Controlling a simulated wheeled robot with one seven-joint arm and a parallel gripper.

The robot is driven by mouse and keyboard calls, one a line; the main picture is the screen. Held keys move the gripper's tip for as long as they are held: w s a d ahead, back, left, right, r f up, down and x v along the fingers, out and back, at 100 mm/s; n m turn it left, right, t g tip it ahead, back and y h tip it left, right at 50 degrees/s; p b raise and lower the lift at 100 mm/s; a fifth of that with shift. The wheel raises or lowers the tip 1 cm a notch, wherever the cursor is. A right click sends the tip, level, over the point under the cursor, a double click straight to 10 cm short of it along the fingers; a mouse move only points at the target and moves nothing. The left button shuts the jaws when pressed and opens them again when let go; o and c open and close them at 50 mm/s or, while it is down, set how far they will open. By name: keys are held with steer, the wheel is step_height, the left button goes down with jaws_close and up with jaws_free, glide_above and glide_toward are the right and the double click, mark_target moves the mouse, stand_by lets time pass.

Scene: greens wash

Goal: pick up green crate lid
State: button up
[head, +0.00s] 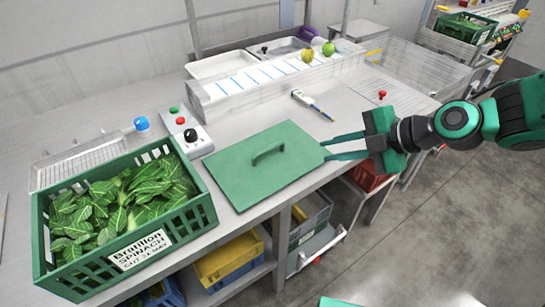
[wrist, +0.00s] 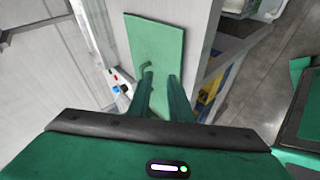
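The green crate lid (head: 235,182) lies flat on the grey worktop, right of the spinach crate, with a dark bar handle (head: 268,154) standing near its middle. My gripper (head: 325,150) is open and empty, reaching in from the right. Its fingertips appear by the lid's right edge in the head view, apart from the handle; their exact height is unclear. In the wrist view the lid (wrist: 160,38) shows ahead of the two spread fingers (wrist: 160,74), and the handle (wrist: 146,66) shows near the left fingertip.
A green crate of spinach (head: 135,247) stands at the left. A control box with buttons (head: 190,138) is behind the lid. A white and blue probe (head: 312,104) lies on the worktop behind my gripper. A long divided trough (head: 262,84) lines the back. Crates sit on shelves below.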

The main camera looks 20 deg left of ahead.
mark_target(274, 146)
steer(key=a+n, duration=0.1)
steer(key=a+r+n+y, duration=0.1)
steer(key=a, duration=0.2)
steer(key=shift+s+a+r+n+y, duration=0.15)
steer(key=shift+s+a+n+y, duration=0.15)
steer(key=shift+s+a+n, duration=0.1)
steer(key=x, duration=0.4)
steer(key=shift+a, duration=0.25)
steer(key=shift+x, duration=3.05)
steer(key=shift+r, duration=0.1)
jaws_close()
